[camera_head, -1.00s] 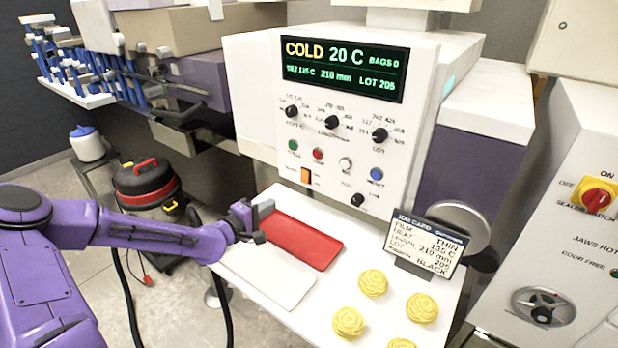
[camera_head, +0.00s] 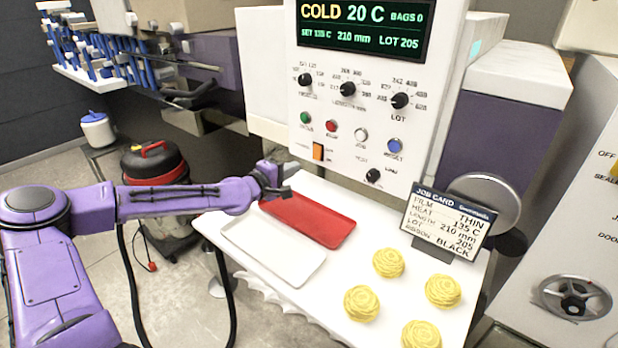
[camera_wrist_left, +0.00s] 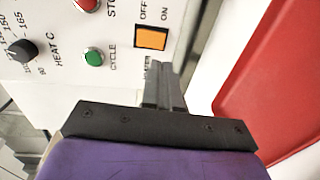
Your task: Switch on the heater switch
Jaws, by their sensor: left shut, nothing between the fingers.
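The heater switch is an orange rocker (camera_head: 318,151) low on the left of the white control panel (camera_head: 345,125). My left gripper (camera_head: 284,169) is shut and empty, left of and a little below the rocker. In the wrist view its closed fingers (camera_wrist_left: 165,85) point toward the rocker, with a small gap that is hard to judge. The display (camera_head: 365,25) reads COLD 20 C. My right gripper is not in view.
A green button (camera_head: 305,117) and a red button (camera_head: 331,126) sit just above the rocker. A red tray (camera_head: 310,218) and a white tray (camera_head: 272,248) lie below on the white table. Several yellow nests and a job card (camera_head: 447,222) are to the right.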

